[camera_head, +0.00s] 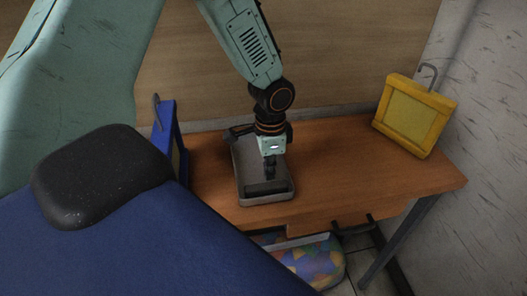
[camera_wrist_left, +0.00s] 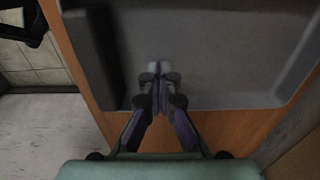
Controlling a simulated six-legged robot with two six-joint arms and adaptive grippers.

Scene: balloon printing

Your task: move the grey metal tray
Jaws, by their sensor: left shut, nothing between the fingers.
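The grey metal tray (camera_head: 265,201) lies on the wooden table, left of its middle. It is a shallow rectangular tray with a raised rim, and my arm hides part of it. My left gripper (camera_head: 270,175) points down over the tray in the head view. In the left wrist view its fingertips (camera_wrist_left: 159,72) are together with nothing between them, in front of the tray floor (camera_wrist_left: 205,50). I cannot tell whether they touch the tray. My right gripper is in neither view.
The wooden table (camera_head: 340,175) is clear right of the tray, up to a yellow framed piece with a hook (camera_head: 414,113). A blue framed piece (camera_head: 168,125) stands at the left. Below the table is a multicoloured patterned object (camera_head: 318,262).

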